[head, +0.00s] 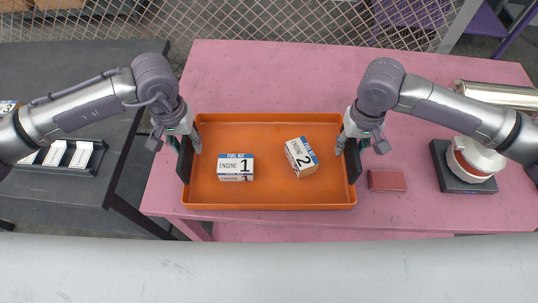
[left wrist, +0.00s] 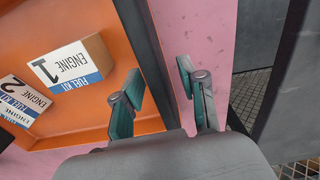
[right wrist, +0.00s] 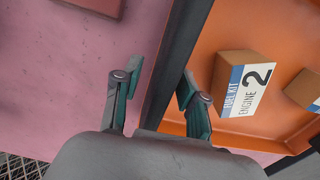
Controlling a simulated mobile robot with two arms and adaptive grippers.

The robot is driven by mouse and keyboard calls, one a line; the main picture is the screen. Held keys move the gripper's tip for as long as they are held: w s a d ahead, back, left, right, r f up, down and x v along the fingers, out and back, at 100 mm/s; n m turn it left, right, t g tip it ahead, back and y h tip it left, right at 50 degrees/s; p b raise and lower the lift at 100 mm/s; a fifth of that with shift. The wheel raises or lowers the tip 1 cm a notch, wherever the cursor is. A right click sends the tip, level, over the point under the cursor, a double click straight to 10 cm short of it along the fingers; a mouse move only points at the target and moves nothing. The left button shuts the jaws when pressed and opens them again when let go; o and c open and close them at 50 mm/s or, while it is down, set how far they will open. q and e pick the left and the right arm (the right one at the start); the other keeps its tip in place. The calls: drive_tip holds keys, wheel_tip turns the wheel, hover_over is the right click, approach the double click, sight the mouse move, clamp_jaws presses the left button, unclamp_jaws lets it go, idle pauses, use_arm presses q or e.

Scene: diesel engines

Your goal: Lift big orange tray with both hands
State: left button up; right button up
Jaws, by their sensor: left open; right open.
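The big orange tray (head: 265,190) lies on the pink table and holds two fuel kit boxes. The Engine 1 box (head: 236,167) sits left of centre in it, and the Engine 2 box (head: 301,157) sits right of centre, turned at an angle. My left gripper (head: 176,145) is open at the tray's left side, its fingers on either side of the dark side handle (left wrist: 143,40). My right gripper (head: 363,143) is open at the right side, its fingers likewise straddling the dark handle there (right wrist: 180,65). Whether any finger touches a handle I cannot tell.
The pink table (head: 270,75) has free room behind the tray. A dark red block (head: 387,181) lies right of the tray, near a round white part on a black base (head: 458,184). A dark table (head: 60,205) stands at left.

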use_arm(q)
drive_tip(key=shift+f, duration=0.35)
use_arm(e)
drive_tip(key=shift+f, duration=0.4)
use_arm(q)
clamp_jaws()
use_arm(e)
clamp_jaws()
use_arm(q)
drive_tip(key=shift+r, duration=0.1)
use_arm(e)
drive_tip(key=shift+r, duration=0.15)
